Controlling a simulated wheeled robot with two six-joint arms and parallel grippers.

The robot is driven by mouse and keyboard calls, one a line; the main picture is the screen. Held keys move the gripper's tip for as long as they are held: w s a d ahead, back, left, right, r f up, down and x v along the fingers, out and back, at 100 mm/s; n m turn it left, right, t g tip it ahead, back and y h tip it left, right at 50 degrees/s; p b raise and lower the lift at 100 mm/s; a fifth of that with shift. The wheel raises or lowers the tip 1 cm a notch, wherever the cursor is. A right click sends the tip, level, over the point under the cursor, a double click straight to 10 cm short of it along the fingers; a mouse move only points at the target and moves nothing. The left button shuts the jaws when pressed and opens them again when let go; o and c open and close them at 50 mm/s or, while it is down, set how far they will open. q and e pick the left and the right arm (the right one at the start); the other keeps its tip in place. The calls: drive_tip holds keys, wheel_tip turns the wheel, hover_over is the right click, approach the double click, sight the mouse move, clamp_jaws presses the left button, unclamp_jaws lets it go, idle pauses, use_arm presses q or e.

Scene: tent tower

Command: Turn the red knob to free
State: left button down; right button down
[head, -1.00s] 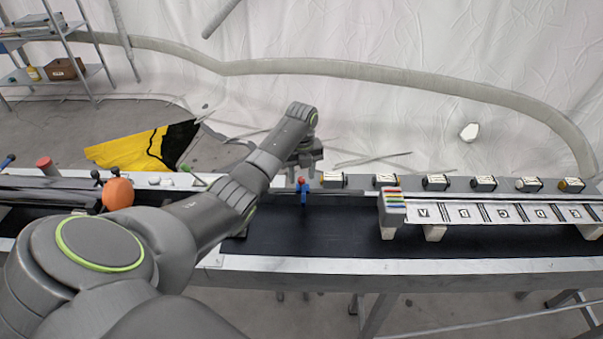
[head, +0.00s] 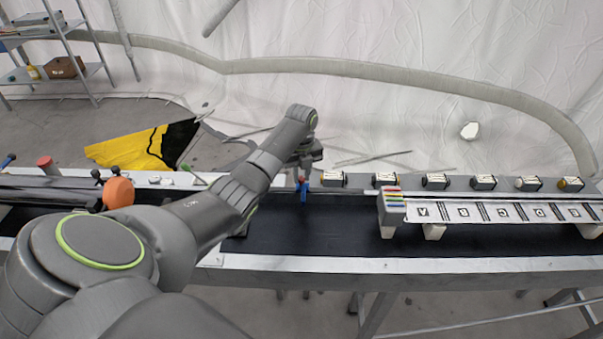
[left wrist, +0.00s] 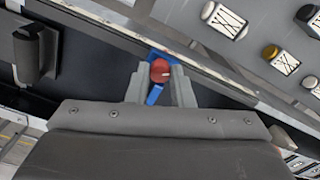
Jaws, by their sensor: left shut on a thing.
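The red knob (head: 301,180) is small and round, with a blue part (head: 304,195) below it, at the far side of the black belt. In the left wrist view the red knob (left wrist: 160,71) sits between the two grey fingers of my left gripper (left wrist: 161,76), which is shut on it. The blue part (left wrist: 155,95) shows behind and below the knob, with its narrow end towards the gripper body. In the head view my left gripper (head: 303,170) is just above and behind the knob, its fingertips partly hidden. My right gripper is not in view.
A white panel (head: 500,212) with printed signs stands over the belt at the right. Several small labelled blocks (head: 436,181) line the grey ledge behind it. An orange ball (head: 118,193) is at the left. The belt between is clear (head: 330,232).

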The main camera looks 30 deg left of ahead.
use_arm(q)
drive_tip(key=n+p, duration=0.2)
drive_tip(key=n, duration=0.1)
drive_tip(key=shift+r, duration=0.2)
drive_tip(key=shift+n+p, duration=0.6)
drive_tip(key=shift+n, duration=0.4)
drive_tip(key=shift+f, duration=0.1)
drive_tip(key=shift+n, duration=0.3)
drive_tip(key=c, duration=1.3)
unclamp_jaws()
